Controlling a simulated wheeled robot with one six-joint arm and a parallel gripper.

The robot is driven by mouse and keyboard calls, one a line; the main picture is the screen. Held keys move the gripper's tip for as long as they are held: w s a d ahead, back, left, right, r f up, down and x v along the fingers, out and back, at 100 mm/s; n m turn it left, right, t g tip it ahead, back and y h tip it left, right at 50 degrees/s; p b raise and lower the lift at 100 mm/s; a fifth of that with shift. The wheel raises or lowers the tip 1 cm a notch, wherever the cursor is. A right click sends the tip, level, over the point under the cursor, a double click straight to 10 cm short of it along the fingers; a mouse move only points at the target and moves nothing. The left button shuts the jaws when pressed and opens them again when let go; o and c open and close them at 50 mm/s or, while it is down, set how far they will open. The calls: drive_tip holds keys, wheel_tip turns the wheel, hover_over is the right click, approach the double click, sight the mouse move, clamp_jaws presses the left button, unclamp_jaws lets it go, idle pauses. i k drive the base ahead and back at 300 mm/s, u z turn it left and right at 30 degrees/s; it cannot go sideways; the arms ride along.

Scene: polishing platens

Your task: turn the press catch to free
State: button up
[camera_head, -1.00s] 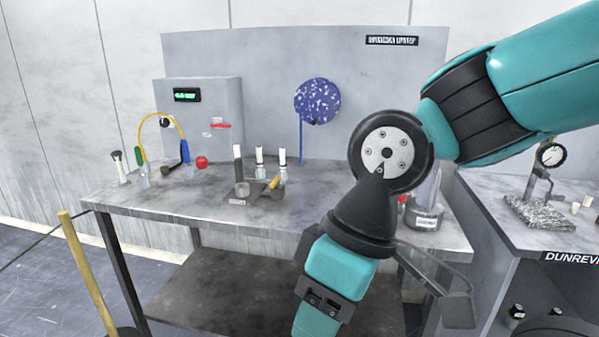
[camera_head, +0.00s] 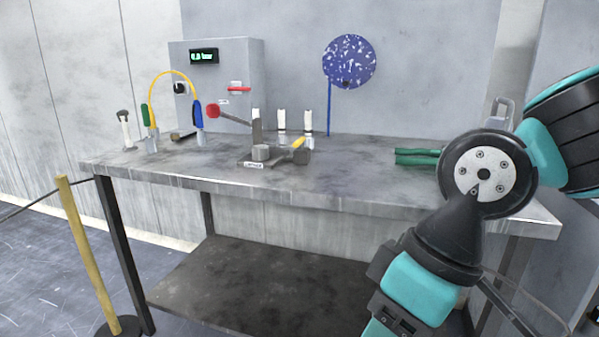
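The small bench press (camera_head: 262,152) stands upright on the grey worktable, a little left of the picture's middle. Its lever slants up to the left from the post and ends in a red ball knob (camera_head: 212,110). A yellow handle (camera_head: 299,142) sticks up at a slant on the right side of the base; it looks like the catch, but it is too small for its exact position to be told. My teal and black arm fills the lower right, well right of the press. My gripper does not show.
White-topped bottles (camera_head: 281,122) stand behind the press; a yellow hose (camera_head: 172,72) arches left. Dark green bars (camera_head: 415,156) show near my arm; I cannot tell what they are. A yellow barrier post (camera_head: 85,255) stands front left.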

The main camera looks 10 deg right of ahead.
sight(301, 142)
drive_tip(key=k, duration=0.55)
drive_tip(key=z, duration=0.3)
drive_tip(key=i, duration=1.5)
drive_tip(key=u, duration=0.5)
